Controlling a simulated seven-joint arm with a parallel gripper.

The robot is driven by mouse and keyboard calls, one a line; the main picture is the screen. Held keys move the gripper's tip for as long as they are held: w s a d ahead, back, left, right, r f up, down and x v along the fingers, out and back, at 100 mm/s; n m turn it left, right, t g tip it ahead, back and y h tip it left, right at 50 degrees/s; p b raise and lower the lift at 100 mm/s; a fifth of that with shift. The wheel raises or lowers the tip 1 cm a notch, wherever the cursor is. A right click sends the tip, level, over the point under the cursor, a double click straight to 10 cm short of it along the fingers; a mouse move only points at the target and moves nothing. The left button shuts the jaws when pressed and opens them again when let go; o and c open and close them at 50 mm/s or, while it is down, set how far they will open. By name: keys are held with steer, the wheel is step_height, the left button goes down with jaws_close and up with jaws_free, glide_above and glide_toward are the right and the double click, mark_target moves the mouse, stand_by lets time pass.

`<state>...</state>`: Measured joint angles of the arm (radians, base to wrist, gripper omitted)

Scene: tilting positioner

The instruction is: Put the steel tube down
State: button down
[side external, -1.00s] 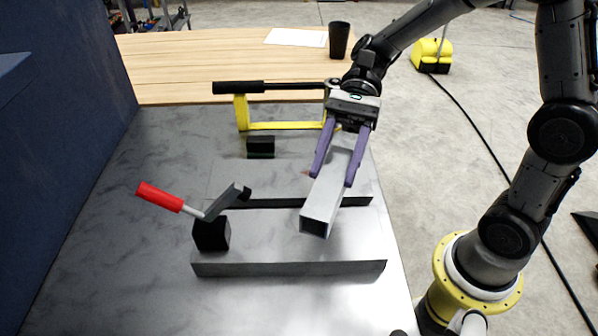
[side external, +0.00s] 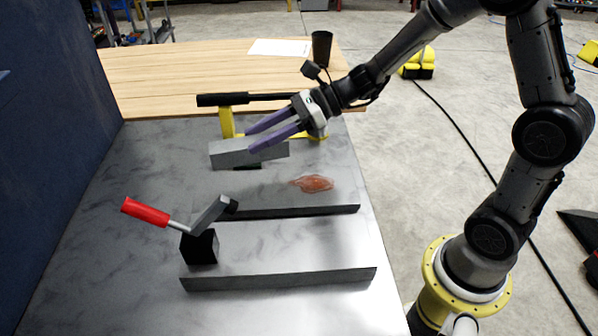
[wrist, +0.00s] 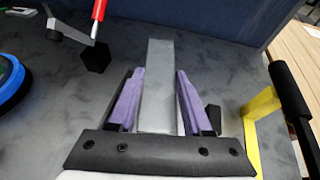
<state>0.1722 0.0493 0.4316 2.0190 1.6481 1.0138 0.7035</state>
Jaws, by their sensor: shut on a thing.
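The steel tube (side external: 230,153), a long grey square tube, lies roughly level across the picture at the far part of the metal table. My gripper (side external: 250,138), with purple fingers, is shut on it from the right. In the wrist view the tube (wrist: 160,75) runs between the two fingers and reaches out past their tips. I cannot tell whether its underside touches the table or the black block, which is mostly hidden there.
A yellow frame with a black handle (side external: 222,99) stands just behind the tube. A red-handled clamp (side external: 145,212) stands front left by a steel bar (side external: 290,280). A reddish crumpled item (side external: 313,183) lies in the middle. A blue wall (side external: 60,130) bounds the left.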

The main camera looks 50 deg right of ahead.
steer(key=w+d+f+m+t+h, duration=0.2)
steer(key=d+f+m+t+h, duration=0.15)
steer(key=d, duration=0.25)
steer(key=w+d+f+m+t+h, duration=0.1)
steer(key=d+f+m+t+h, duration=0.1)
steer(key=d+m+h, duration=0.3)
step_height(320, 180, up, 8)
steer(key=n+g+y, duration=0.2)
steer(key=n+y, duration=0.3)
steer(key=y, duration=0.1)
glide_above(289, 194)
steer(key=s+d, duration=0.1)
steer(key=d, duration=0.2)
steer(key=s+a+r+n+g+y, duration=0.1)
steer(key=s+r, duration=0.2)
steer(key=s, duration=1.3)
steer(key=shift+w+a+f, duration=0.95)
steer(key=shift+w+f, duration=1.15)
steer(key=shift+w, duration=0.15)
steer(key=shift+w+a+f, duration=0.95)
steer(key=shift+w+f, duration=1.2)
steer(key=shift+w, duration=0.15)
steer(key=shift+w+a+f, duration=0.95)
steer(key=shift+w+f, duration=1.15)
steer(key=shift+w, duration=0.15)
